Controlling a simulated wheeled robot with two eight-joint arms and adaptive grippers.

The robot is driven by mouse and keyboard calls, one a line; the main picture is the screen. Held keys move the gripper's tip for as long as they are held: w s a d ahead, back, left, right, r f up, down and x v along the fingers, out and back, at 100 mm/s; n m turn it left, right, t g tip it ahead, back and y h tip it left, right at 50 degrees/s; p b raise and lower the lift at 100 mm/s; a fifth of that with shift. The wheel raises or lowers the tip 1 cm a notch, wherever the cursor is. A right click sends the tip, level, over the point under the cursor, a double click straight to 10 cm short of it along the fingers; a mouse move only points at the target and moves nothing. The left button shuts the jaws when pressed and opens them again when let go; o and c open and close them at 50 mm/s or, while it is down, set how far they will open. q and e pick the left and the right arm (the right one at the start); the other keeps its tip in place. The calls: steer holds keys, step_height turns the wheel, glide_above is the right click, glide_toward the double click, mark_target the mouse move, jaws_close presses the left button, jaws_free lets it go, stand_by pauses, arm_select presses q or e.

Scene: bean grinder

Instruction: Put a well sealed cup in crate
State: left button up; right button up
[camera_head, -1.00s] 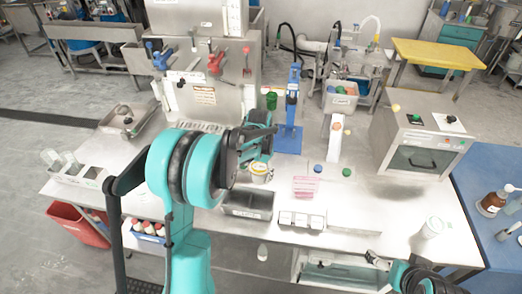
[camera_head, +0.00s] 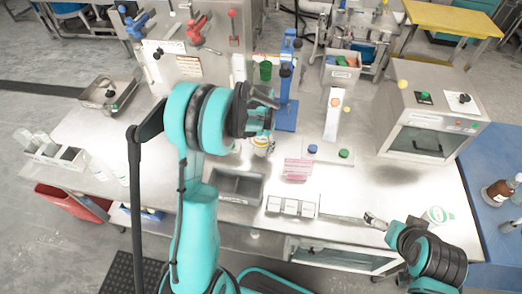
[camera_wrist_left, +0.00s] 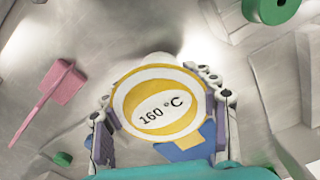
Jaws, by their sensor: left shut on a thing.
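A white cup with a yellow band (camera_head: 261,143) is held in my left gripper (camera_head: 264,122) above the table. In the left wrist view, its round yellow-and-white top (camera_wrist_left: 160,102), marked "160 °C", faces the camera between the two fingers (camera_wrist_left: 160,125). The top covers the whole mouth; I cannot tell how tightly it is sealed. A dark grey open crate (camera_head: 258,190) stands on the table just in front of the cup and looks empty. My right gripper (camera_head: 374,220) is low at the right near the table's front edge; its opening is unclear.
A pink rack (camera_head: 297,169) and blue and green lids (camera_head: 343,154) lie right of the cup. White blocks (camera_head: 291,206) stand right of the crate. A blue stand (camera_head: 287,95) rises behind.

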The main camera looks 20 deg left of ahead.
arm_select(q)
step_height(320, 180, down, 2)
steer(key=shift+f, duration=0.2)
steer(key=shift+f+b, duration=0.15)
steer(key=shift+b, duration=0.3)
steer(key=o, duration=1.3)
